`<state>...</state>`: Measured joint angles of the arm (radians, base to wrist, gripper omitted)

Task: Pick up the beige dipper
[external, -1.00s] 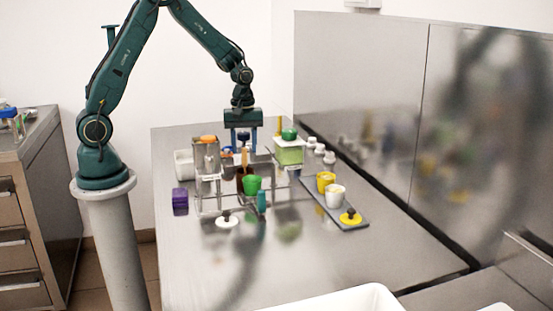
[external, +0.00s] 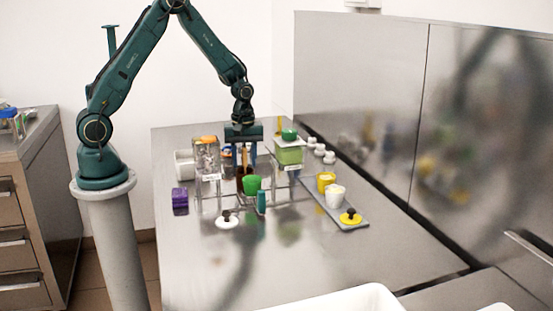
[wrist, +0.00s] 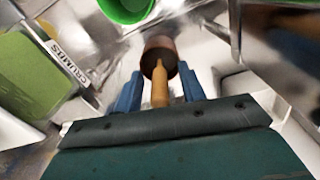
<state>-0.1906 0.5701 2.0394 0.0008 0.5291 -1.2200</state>
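The beige dipper's tan handle (wrist: 159,88) stands up out of a brown pot (wrist: 158,52) in the wrist view. The pot also shows in the external view (external: 240,184), behind the green cup. My gripper (wrist: 162,78) is open, its blue fingers on either side of the handle with a visible gap on each side. In the external view my gripper (external: 244,163) points straight down over the pot, and its fingers partly cover the handle. The dipper's lower end is hidden inside the pot.
A green cup (external: 252,185) stands just in front of the pot. A clear bin (external: 206,160) is on the left and a green-filled crumbs bin (external: 289,155) on the right, both close to my gripper. A tray (external: 325,207) holds cups.

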